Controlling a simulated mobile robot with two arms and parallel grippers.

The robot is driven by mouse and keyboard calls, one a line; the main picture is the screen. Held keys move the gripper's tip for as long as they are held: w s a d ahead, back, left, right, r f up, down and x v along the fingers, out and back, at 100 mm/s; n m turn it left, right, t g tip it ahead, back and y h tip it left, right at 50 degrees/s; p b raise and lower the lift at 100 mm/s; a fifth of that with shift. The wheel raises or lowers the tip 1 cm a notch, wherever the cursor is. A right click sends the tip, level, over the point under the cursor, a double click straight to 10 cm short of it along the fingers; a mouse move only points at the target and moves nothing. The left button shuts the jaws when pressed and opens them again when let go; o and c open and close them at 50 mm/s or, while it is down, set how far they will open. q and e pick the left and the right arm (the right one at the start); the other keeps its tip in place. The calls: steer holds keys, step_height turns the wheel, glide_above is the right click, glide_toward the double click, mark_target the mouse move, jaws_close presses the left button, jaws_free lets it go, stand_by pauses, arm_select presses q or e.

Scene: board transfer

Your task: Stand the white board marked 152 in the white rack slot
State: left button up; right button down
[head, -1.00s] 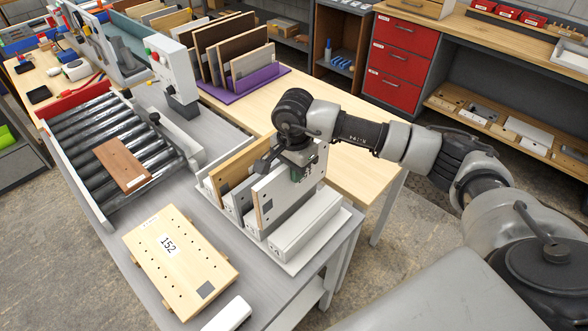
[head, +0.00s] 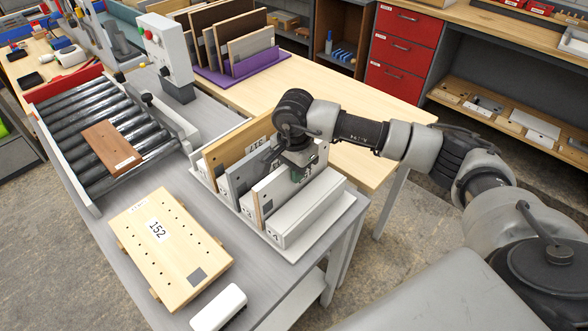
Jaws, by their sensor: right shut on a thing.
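A white board (head: 281,194) with a pale wood edge stands upright at the front of the white rack (head: 344,203). Its lower part is between the rack's white blocks; I cannot see whether it touches the slot floor. My right gripper (head: 297,172) is shut on its upper edge from above and hides most of its marking, so I cannot read its number. A label reading 152 (head: 158,230) shows on a light wooden plate (head: 180,262) with holes, lying flat on the grey table left of the rack. My left gripper is not in view.
A roller conveyor (head: 75,125) with a brown board (head: 111,146) is at left. A white object (head: 219,308) lies at the front. A purple rack (head: 283,56) stands behind.

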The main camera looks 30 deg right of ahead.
steer(key=shift+f, duration=0.4)
steer(key=c, duration=1)
jaws_free()
step_height(320, 180, up, 11)
steer(key=b, duration=0.2)
steer(key=shift+b, duration=0.4)
steer(key=shift+s+f, duration=0.1)
steer(key=shift+f, duration=0.05)
